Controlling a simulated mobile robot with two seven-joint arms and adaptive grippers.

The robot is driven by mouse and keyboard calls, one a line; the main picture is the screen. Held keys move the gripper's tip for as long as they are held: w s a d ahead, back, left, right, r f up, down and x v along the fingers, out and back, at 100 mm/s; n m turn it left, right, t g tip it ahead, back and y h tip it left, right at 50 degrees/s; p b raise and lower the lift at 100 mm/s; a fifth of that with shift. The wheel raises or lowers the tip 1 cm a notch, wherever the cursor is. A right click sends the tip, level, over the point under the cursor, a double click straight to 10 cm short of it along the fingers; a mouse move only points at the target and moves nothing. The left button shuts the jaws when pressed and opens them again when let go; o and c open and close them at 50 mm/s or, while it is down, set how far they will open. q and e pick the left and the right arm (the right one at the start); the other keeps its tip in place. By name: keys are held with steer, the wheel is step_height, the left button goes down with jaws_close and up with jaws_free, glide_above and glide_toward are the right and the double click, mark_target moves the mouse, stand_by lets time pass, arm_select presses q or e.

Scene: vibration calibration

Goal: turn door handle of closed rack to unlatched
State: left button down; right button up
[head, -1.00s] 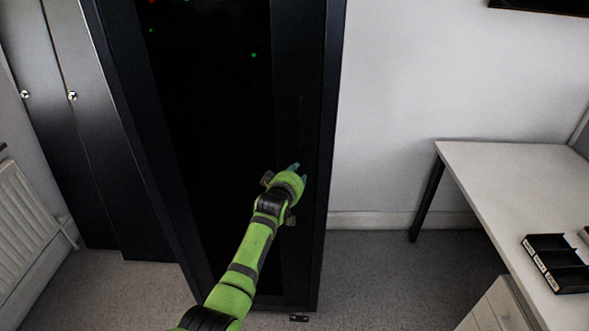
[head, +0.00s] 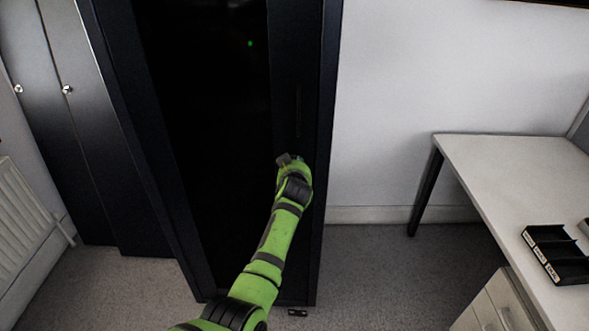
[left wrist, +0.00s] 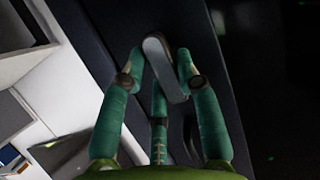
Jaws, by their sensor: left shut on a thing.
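The closed rack (head: 205,140) is a tall black cabinet with a dark glass door, seen in the head view. Its door handle (left wrist: 165,70) is a grey lever with a rounded end, seen in the left wrist view. My left gripper (left wrist: 160,62) has its green fingers around the handle, on both sides, and is shut on it. In the head view my left gripper (head: 297,160) is at the right side of the door, and the hand hides the handle there. My right gripper is in neither view.
A pale desk (head: 500,165) with a black tray (head: 557,256) stands at the right. Dark lockers (head: 85,110) and a white radiator (head: 25,225) are at the left. Carpet (head: 385,270) is clear between rack and desk.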

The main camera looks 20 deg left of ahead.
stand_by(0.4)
arm_select(q)
steer(key=c, duration=0.9)
jaws_free()
